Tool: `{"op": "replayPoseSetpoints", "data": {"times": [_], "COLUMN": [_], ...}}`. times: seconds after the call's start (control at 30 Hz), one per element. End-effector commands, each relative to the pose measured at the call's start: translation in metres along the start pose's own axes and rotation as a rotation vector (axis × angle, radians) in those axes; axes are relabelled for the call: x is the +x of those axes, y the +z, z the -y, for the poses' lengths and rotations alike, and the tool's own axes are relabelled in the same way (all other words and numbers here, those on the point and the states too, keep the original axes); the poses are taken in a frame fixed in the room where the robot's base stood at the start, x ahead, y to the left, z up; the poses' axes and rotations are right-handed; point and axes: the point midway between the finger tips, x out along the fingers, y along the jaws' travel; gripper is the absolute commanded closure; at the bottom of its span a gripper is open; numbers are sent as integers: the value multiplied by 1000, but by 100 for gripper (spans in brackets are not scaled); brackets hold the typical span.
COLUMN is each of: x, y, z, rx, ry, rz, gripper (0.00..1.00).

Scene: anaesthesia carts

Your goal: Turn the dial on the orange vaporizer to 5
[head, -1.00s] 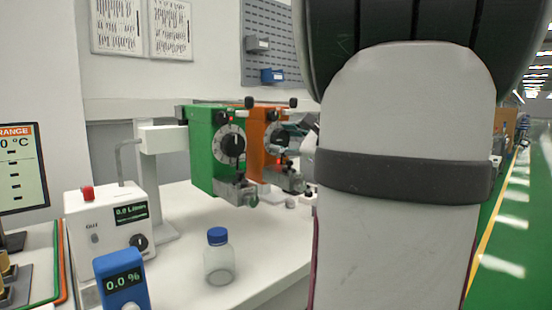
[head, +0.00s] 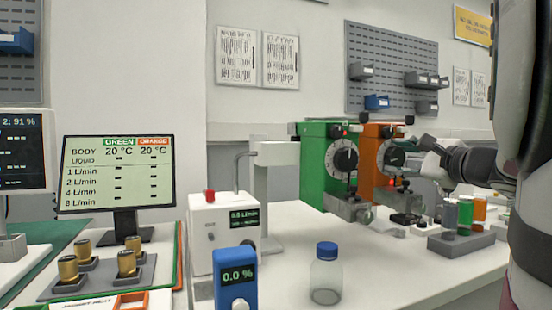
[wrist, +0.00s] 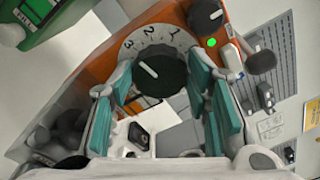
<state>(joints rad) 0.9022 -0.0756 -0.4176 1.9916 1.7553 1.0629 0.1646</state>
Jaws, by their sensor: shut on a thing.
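The orange vaporizer (head: 378,185) stands on the bench behind and right of the green vaporizer (head: 322,180). Its body also shows in the wrist view (wrist: 93,73). The vaporizer's black dial (wrist: 165,62) has a white mark, tilted toward the upper left. Numbers 1, 2 and 3 show on the pale scale around its upper side; the rest is hidden. My gripper (wrist: 160,84) has its teal pads on either side of the dial and is shut on it. In the head view my gripper (head: 425,158) reaches the orange vaporizer's front from the right.
A clear bottle with a blue cap (head: 326,275), a blue meter reading 0.0 % (head: 236,280) and a white flow box (head: 222,235) stand at the front. A grey block (head: 460,243) with coloured vials stands below my arm. A screen (head: 117,172) is at left.

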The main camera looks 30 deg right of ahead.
Motion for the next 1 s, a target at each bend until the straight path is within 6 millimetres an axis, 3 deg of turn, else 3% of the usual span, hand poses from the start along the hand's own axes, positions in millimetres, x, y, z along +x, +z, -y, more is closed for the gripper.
{"op": "replayPoseSetpoints", "data": {"times": [0.03,0.07,0.1,0.43,0.57,1.0], "x": [0,0,0,-1,-12,-95], "y": [-1,-1,-1,0,0,0], "z": [-1,-1,-1,0,1,0], "rx": [1,1,1,1,1,1], "ry": [2,2,2,0,-2,-2], "rz": [-1,-1,-1,0,-1,-1], "gripper": [84,54,47,47,47,47]}}
